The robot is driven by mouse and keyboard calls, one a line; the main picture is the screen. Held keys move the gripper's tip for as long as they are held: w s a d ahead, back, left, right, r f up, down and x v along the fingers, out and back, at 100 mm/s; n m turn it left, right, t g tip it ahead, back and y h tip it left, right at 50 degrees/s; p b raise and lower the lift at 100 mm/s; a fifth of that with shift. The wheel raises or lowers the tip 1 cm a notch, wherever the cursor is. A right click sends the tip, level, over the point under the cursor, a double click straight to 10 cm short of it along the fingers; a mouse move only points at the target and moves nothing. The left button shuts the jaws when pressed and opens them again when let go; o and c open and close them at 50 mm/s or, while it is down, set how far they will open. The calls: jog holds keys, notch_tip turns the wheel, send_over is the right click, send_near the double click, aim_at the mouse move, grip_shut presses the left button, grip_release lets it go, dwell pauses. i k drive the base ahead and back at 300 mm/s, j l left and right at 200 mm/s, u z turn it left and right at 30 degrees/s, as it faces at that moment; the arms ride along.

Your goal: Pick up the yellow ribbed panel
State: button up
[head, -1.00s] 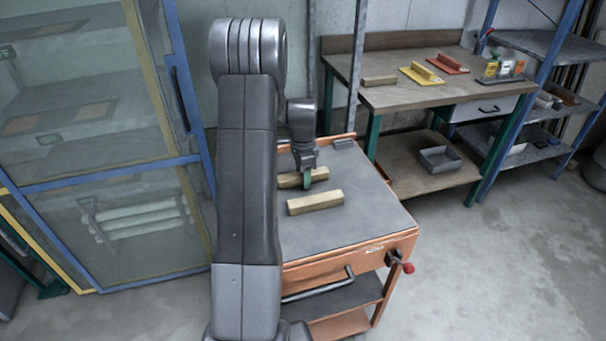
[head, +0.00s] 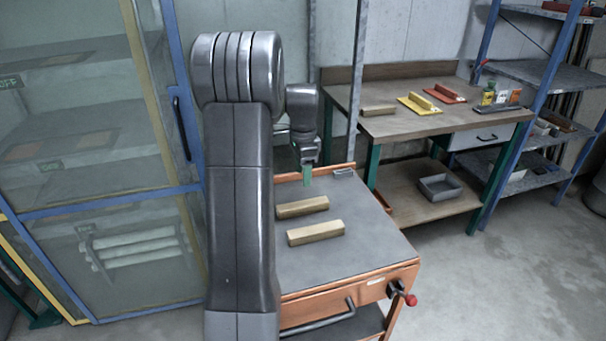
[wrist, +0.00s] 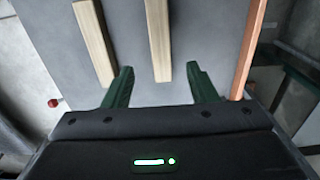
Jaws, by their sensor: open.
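The yellow panel (head: 414,105) lies flat on the wooden bench (head: 378,126) at the back, with a raised rib along it. It sits between a wooden bar on its left and a red ribbed panel on its right. My gripper (head: 307,176) is well to the left of the panel, above the far part of the orange cart's top. In the wrist view my gripper (wrist: 159,70) has its two green fingers apart with nothing held. The yellow panel does not show in the wrist view.
Two wooden bars (head: 302,207) (head: 315,232) lie on the cart top (head: 370,245). A metal post (head: 355,80) stands between cart and bench. A glass-doored cabinet (head: 90,120) is at left.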

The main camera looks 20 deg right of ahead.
aim_at(419, 105)
jog(key=z, duration=1.6)
